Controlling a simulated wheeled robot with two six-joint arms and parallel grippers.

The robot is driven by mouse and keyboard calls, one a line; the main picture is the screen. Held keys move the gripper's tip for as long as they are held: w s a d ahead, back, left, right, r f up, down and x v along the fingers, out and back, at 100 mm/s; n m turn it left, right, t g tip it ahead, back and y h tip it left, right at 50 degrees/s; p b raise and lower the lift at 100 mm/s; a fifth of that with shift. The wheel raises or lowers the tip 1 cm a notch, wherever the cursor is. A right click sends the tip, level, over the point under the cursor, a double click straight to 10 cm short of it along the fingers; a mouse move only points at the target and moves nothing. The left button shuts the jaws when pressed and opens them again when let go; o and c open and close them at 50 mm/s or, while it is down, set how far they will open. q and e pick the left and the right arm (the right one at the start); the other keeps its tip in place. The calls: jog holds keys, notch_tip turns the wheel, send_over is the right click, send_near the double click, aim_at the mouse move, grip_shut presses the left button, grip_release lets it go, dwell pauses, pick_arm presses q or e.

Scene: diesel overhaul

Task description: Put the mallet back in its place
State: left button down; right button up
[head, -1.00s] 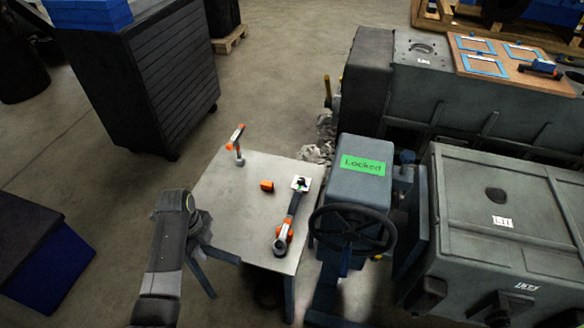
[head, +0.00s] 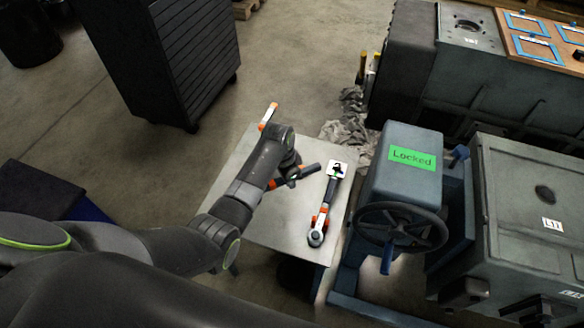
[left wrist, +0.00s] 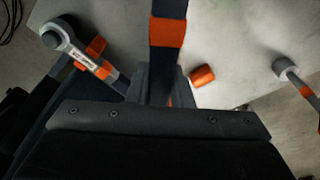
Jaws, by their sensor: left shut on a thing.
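My left gripper (head: 292,176) is over the table (head: 262,228) and shut on a dark bar with an orange band, which I take to be the mallet (left wrist: 168,30). In the left wrist view the bar runs from the top edge down between the jaws. The mallet's head cannot be made out. In the head view a dark end and an orange part show on either side of the gripper. My right gripper is not in view.
A small orange block (left wrist: 203,75) and another orange-banded tool (head: 268,115) are on the table. A handwheel (head: 400,228) and machine marked "Locked" (head: 410,157) stand close right.

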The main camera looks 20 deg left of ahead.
pick_arm(q)
jog(key=w+f+n+b, duration=0.1)
jog(key=f+n+b, duration=0.1)
jog(key=n, duration=0.1)
jog(key=w+f+n+b, duration=0.1)
jog(key=f+n+b, duration=0.1)
jog(key=n, duration=0.1)
jog(key=w+f+n+y+b, duration=0.1)
jog(key=f+n+b, duration=0.1)
jog(key=shift+w+a+f+n+t+b, duration=0.25)
jog(key=shift+w+f+n+t+b, duration=0.05)
jog(key=shift+f+n+t+b, duration=0.1)
jog(key=shift+f, duration=0.55)
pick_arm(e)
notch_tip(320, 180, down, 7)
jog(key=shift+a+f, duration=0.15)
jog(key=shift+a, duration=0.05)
pick_arm(q)
jog(key=shift+r, duration=0.1)
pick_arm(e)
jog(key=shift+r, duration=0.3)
pick_arm(q)
jog(key=shift+f, duration=0.25)
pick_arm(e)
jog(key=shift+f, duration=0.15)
